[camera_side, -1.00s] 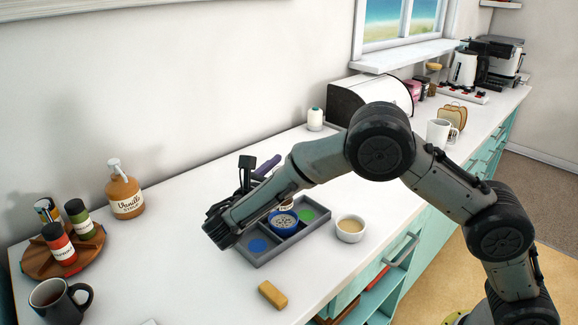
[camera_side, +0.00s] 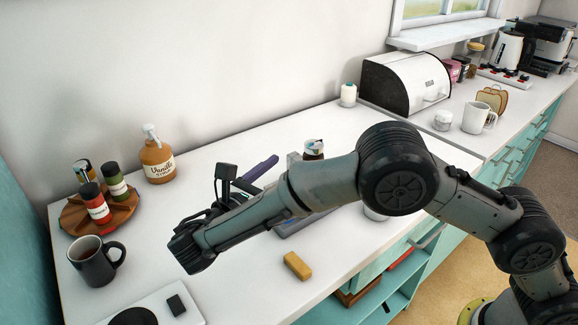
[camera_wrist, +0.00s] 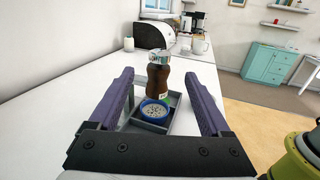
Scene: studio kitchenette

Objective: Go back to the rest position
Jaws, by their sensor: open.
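My gripper (camera_wrist: 157,76) is open in the wrist view, its two purple fingers wide apart with nothing between them. In the side view my gripper is above the counter, left of the grey tray (camera_side: 290,230), with one purple finger showing. A brown jar with a silver lid (camera_wrist: 158,82) stands upright beyond the fingers, just behind a blue bowl of speckled contents (camera_wrist: 154,109) in the tray. Only the jar's top (camera_side: 313,147) shows above my arm in the side view. My arm hides most of the tray there.
A yellow sponge (camera_side: 297,265) lies near the counter's front edge. A bread box (camera_side: 402,82) and a white mug (camera_side: 478,117) stand at the back right.

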